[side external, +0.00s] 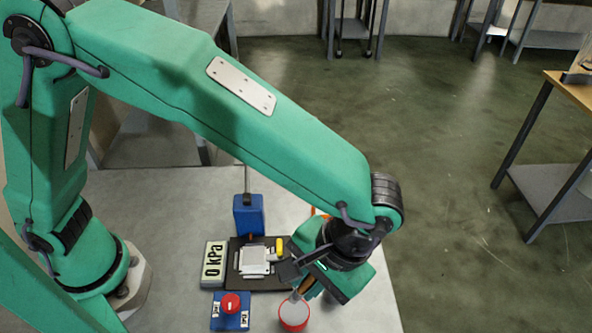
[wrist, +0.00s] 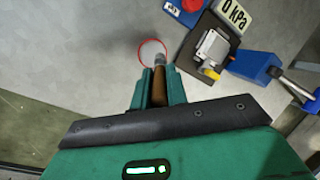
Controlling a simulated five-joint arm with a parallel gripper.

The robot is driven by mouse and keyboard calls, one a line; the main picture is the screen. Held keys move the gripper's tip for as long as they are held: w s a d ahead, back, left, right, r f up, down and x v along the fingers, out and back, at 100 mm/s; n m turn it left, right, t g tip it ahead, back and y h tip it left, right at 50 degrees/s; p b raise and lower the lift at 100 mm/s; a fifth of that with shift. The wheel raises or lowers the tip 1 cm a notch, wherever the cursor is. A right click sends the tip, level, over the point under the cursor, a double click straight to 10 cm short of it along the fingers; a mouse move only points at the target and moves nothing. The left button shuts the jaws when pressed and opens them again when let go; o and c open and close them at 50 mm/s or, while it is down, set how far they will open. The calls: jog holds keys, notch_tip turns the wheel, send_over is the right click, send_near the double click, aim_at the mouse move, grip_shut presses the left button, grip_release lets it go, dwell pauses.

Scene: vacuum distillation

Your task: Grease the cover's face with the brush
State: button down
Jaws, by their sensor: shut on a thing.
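My gripper (wrist: 158,76) is shut on the brush (wrist: 158,92), whose brown handle sits between the green fingers. In the side view the brush (side external: 304,287) slants down, and its greyish tip is over or in a red-rimmed round dish (side external: 293,317) with pale contents. The dish also shows in the wrist view (wrist: 143,45); whether the tip touches the contents I cannot tell. A silver square piece (side external: 254,261), perhaps the cover, is on a black plate (side external: 270,284) left of my gripper. It also shows in the wrist view (wrist: 212,47).
A yellow part (side external: 279,247) is beside the silver piece. A "0 kPa" display (side external: 214,263), a blue box with a red button (side external: 230,303) and a blue block with a rod (side external: 249,216) surround the plate. The grey tabletop (side external: 165,210) is bare at the back left.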

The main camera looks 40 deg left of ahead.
aim_at(309, 275)
jog(key=shift+r, duration=1.7)
jog(key=w+a+r+n+g+h, duration=0.1)
jog(key=w+a+r+n, duration=0.15)
jog(key=w+a, duration=0.45)
jog(key=w+a+r+n, duration=0.2)
jog(key=w+a+n, duration=0.1)
jog(key=w+a, duration=0.4)
jog(key=w+a+r+n+h, duration=0.1)
jog(key=w+a, duration=0.3)
jog(key=a, duration=0.5)
jog(key=w+a+r+n+h, duration=0.1)
jog(key=w+a+r+n, duration=0.2)
jog(key=a, duration=0.6)
jog(key=shift+w+n+g, duration=0.4)
jog(key=shift+w+n, duration=0.05)
jog(key=shift+n, duration=0.2)
jog(key=shift+d, duration=0.1)
